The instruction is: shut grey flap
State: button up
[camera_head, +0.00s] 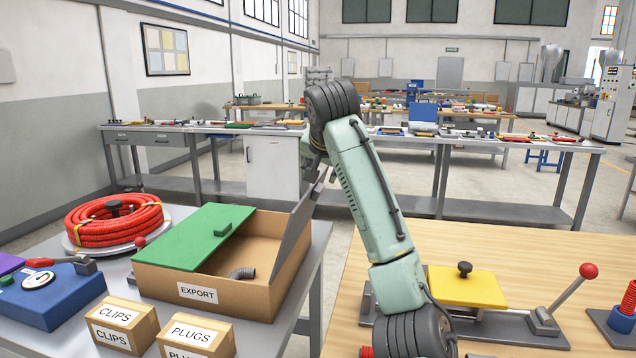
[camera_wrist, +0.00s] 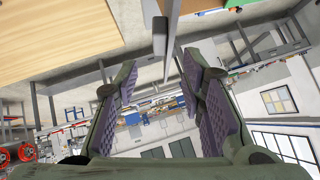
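The grey flap (camera_head: 293,238) stands upright, tilted slightly outward, on the right side of the cardboard box labelled EXPORT (camera_head: 232,305). The green flap (camera_head: 190,240) lies over the box's left part. The right part is uncovered and shows a short grey corrugated piece (camera_head: 243,273) inside. My gripper (camera_head: 318,172) is at the grey flap's upper far end, partly hidden by my arm. In the wrist view my gripper (camera_wrist: 161,62) is open, its purple pads wide apart. The grey flap (camera_wrist: 174,18) shows edge-on between and beyond the fingertips, with a dark tab (camera_wrist: 160,36); contact cannot be told.
A red hose coil (camera_head: 115,222) and a blue device (camera_head: 45,295) stand left of the box. Small CLIPS (camera_head: 120,325) and PLUGS (camera_head: 195,337) boxes stand in front. A wooden table with a yellow-plated lever fixture (camera_head: 468,288) is at right, across a gap.

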aim_at(320, 187)
jog(key=p+x, duration=0.2)
jog(key=x, duration=0.7)
jog(key=shift+w+f+p, duration=0.2)
jog(key=shift+f+p, duration=0.15)
jog(key=shift+p, duration=0.05)
jog(key=shift+c, duration=0.4)
jog(key=c, duration=0.5)
grip_shut()
jog(key=shift+d+f, duration=0.1)
